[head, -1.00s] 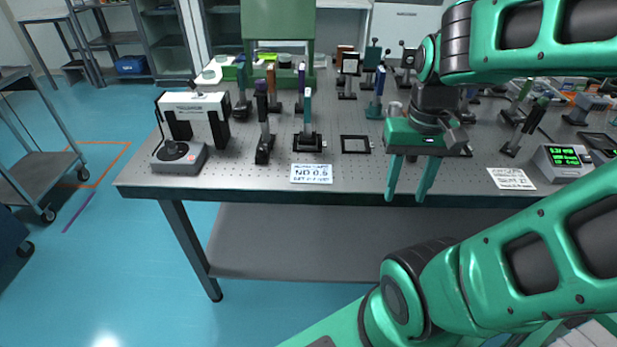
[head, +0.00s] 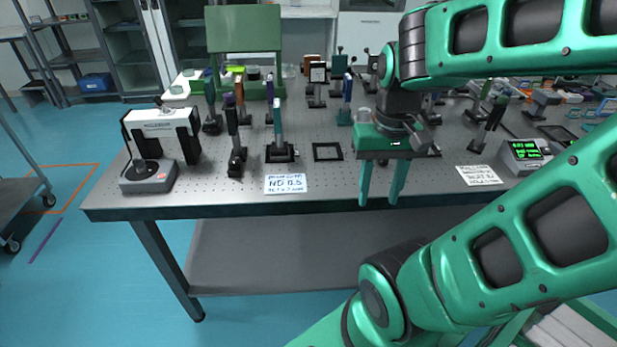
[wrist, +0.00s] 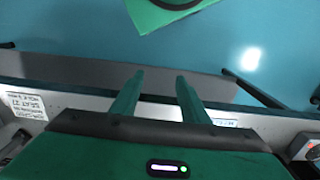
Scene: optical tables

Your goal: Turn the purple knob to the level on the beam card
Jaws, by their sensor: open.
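A slim dark post with a purple top (head: 229,100) stands on the left part of the optical table (head: 130,212); whether that top is the purple knob I cannot tell. My gripper (head: 382,195) is open and empty, fingers pointing down at the front edge, between the two cards and well right of the purple-topped post. Its fingers also show in the wrist view (wrist: 160,85).
A grey box with a black disc (head: 148,178) and a white instrument (head: 163,130) stand at the left end. A black square frame (head: 327,151) lies left of my gripper. Several posts crowd the table's back.

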